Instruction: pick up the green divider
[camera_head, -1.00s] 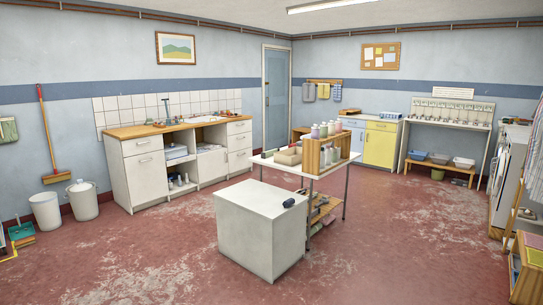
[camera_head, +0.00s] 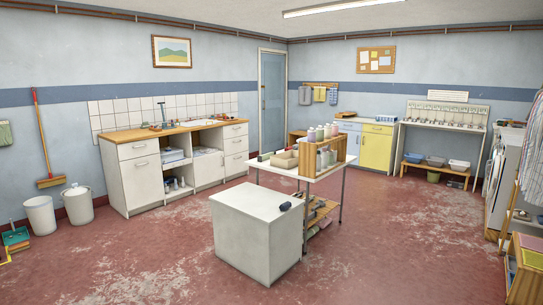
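I cannot make out a green divider for certain in the head view. A dark green flat object (camera_head: 15,237) stands on the floor at the far left, and it looks more like a dustpan. A small wooden rack (camera_head: 526,270) at the lower right edge holds pale yellow and greenish flat pieces, too small and cut off to identify. Neither of my grippers shows in the view.
A white block-shaped cabinet (camera_head: 257,239) stands mid-floor, against a table (camera_head: 325,178) with a wooden bottle rack (camera_head: 322,155). A sink counter (camera_head: 178,133) lines the back left wall. Two white bins (camera_head: 77,204) stand at left. Red floor (camera_head: 400,245) is clear at right.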

